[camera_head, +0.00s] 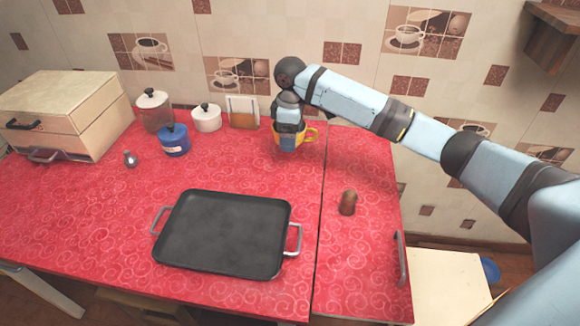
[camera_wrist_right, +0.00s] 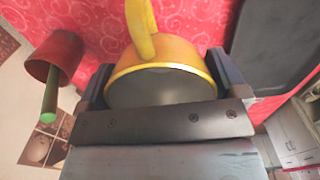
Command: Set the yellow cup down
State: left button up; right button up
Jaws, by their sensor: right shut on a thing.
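The yellow cup (camera_head: 309,137) is near the back of the red counter, in front of the tiled wall, with its handle pointing right in the head view. My right gripper (camera_head: 289,138) comes down from above and is shut on the cup. In the right wrist view, the cup (camera_wrist_right: 165,62) sits between the two dark fingers of the gripper (camera_wrist_right: 162,88), its rim towards the camera and its handle pointing up in the picture. Whether the cup's base touches the counter cannot be told. My left gripper is not in view.
A black tray (camera_head: 224,234) lies on the red counter (camera_head: 70,220). A brown object (camera_head: 348,203) stands at right. A blue pot (camera_head: 174,142), white pot (camera_head: 207,119), glass jar (camera_head: 155,112) and wooden box (camera_head: 70,112) stand left. The wrist view shows a red thing (camera_wrist_right: 62,52) with a green stick.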

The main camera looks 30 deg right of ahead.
notch_tip(320, 180, down, 11)
jog(key=shift+b, duration=0.9)
jog(key=o, duration=0.7)
jog(key=shift+f, duration=0.1)
notch_tip(320, 180, up, 12)
jog(key=shift+r+p, duration=0.2)
jog(key=shift+p, duration=0.9)
